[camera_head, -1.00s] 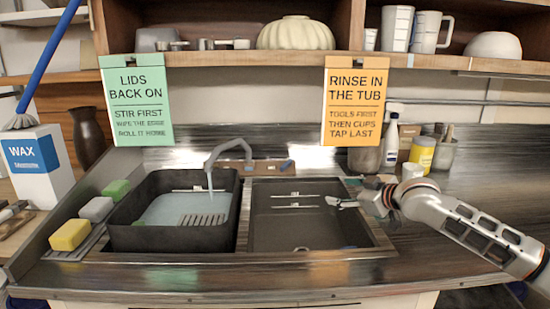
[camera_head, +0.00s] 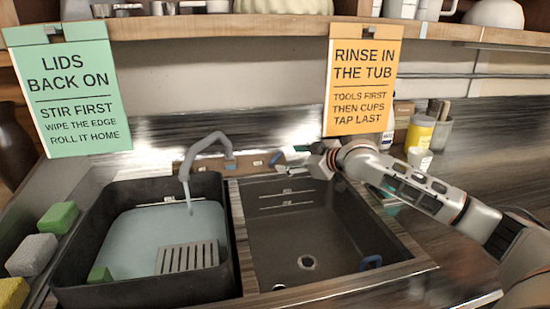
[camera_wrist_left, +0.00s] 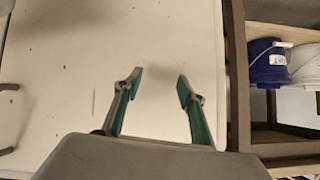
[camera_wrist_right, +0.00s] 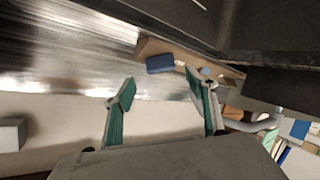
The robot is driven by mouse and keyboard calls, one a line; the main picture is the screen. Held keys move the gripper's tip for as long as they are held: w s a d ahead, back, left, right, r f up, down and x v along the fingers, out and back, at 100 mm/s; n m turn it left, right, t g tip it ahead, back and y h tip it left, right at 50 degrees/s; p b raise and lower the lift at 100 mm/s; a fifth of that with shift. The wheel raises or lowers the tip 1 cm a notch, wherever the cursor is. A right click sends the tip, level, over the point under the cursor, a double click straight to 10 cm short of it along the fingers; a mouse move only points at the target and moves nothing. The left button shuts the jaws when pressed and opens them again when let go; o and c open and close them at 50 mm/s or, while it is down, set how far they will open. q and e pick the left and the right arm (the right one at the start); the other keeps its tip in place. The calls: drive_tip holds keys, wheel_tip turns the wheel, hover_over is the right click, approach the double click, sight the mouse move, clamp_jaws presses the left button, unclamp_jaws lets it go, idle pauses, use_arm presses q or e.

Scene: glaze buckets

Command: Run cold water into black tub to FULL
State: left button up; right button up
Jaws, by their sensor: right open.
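The black tub (camera_head: 235,240) sits in the left basin and holds pale blue water (camera_head: 135,240). The curved tap (camera_head: 205,142) hangs over it, and a thin stream falls from its spout. White marks show on the tub's back wall near the waterline; their words are unreadable. The tap's blue handle (camera_head: 275,158) is on a wooden block behind the sinks, also in the right wrist view (camera_wrist_right: 160,64). My right gripper (camera_head: 290,156) is open beside the handle, which lies just beyond its fingertips (camera_wrist_right: 160,86). My left gripper (camera_wrist_left: 159,76) is open and empty over a pale surface.
Sponges (camera_head: 32,255) line the left edge. An orange sign (camera_head: 362,85) hangs above my right arm.

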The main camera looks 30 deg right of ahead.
sight(278, 158)
drive_tip(key=b+x, duration=0.1)
drive_tip(key=x, duration=0.4)
drive_tip(key=shift+w+f, duration=0.1)
drive_tip(key=shift+f, duration=0.15)
drive_tip(key=shift+w+a+f, duration=0.15)
drive_tip(key=shift+w+a, duration=0.05)
drive_tip(key=shift+w, duration=0.4)
drive_tip(key=c, duration=1.1)
